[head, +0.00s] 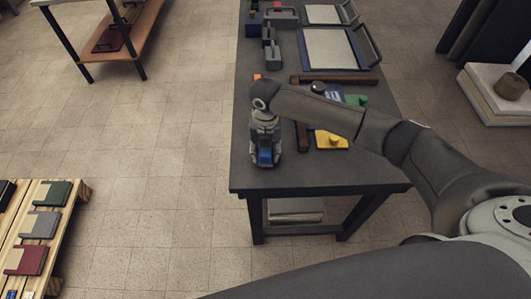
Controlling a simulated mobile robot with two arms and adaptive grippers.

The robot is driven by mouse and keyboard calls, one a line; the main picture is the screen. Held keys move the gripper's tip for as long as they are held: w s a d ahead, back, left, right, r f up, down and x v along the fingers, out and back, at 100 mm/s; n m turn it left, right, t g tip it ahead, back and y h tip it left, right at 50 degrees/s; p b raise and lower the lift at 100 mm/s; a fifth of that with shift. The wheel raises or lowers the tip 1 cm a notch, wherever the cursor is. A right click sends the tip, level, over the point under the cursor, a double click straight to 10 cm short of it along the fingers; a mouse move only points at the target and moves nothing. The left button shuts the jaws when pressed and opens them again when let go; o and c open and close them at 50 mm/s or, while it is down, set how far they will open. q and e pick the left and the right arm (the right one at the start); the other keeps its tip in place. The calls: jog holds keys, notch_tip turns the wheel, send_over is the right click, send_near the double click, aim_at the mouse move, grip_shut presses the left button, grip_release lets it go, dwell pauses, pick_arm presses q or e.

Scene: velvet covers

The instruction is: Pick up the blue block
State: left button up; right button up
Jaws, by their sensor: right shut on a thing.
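The blue block (265,155) is at the near left part of the dark table (300,178). My right gripper (265,150) points down over it and is shut on it, with the fingers at its sides. I cannot tell whether the block touches the tabletop. My right arm reaches in from the right and hides part of the table. My left gripper is not in view.
A yellow piece (331,140), a green piece (355,100) and a dark round knob (318,87) lie right of the gripper. Framed panels (333,48) and grey metal tools (270,45) lie farther back. A pallet with covers (41,224) stands lower left.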

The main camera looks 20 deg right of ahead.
jog(key=s+d+r+b, duration=0.4)
jog(key=s+d+r, duration=0.2)
jog(key=s+r, duration=0.5)
jog(key=shift+s+d, duration=0.4)
jog(key=shift+s, duration=0.25)
jog(key=shift+r, duration=0.1)
